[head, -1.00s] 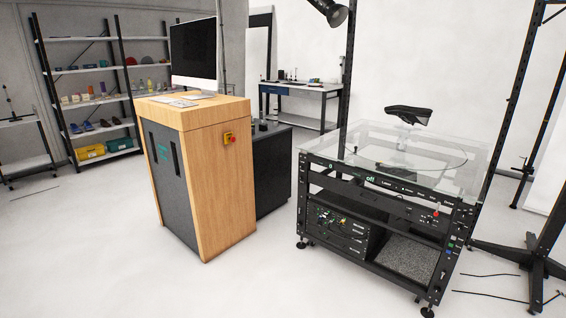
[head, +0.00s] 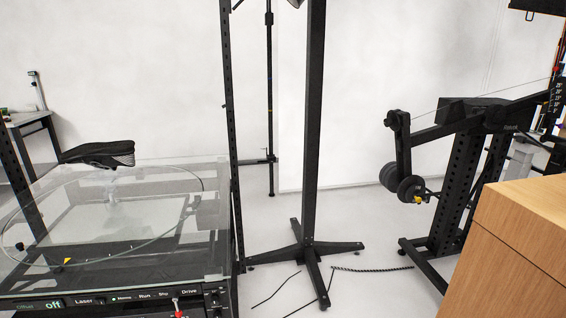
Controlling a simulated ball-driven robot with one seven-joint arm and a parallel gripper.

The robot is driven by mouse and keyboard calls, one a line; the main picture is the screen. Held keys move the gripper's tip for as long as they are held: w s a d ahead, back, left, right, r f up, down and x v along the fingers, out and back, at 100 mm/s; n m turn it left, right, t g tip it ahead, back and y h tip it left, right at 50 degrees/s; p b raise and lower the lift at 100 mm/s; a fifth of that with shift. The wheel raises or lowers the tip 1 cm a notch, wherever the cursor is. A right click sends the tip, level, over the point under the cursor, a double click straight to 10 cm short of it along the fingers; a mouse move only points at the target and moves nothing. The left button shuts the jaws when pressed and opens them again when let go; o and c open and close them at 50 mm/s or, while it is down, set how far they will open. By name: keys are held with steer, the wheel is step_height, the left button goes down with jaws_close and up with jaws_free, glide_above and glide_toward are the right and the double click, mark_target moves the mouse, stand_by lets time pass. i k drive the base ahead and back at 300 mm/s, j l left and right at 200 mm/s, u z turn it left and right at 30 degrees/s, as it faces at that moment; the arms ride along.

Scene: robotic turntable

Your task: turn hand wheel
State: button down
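No part is clearly a hand wheel. The closest match is a pair of round black discs (head: 408,187) with a small yellow part, low on a black arm mechanism (head: 455,135) at the right. I cannot tell whether these discs are the hand wheel. The glass-topped turntable (head: 178,235) stands at the left, with a dark shoe (head: 100,153) on a clear support above it. Its front panel carries labels and a small red-tipped lever (head: 176,305). My gripper is not in view.
A black stand (head: 313,120) with a cross-shaped foot rises in the middle, with cables on the floor beside it. A wooden cabinet (head: 525,230) fills the lower right. White floor (head: 375,290) is open between the stand and the cabinet.

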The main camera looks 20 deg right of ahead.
mark_target(391, 120)
steer(key=i+l+z, duration=0.35)
steer(key=i+z, duration=0.35)
steer(key=i+l, duration=0.2)
steer(key=i, duration=0.2)
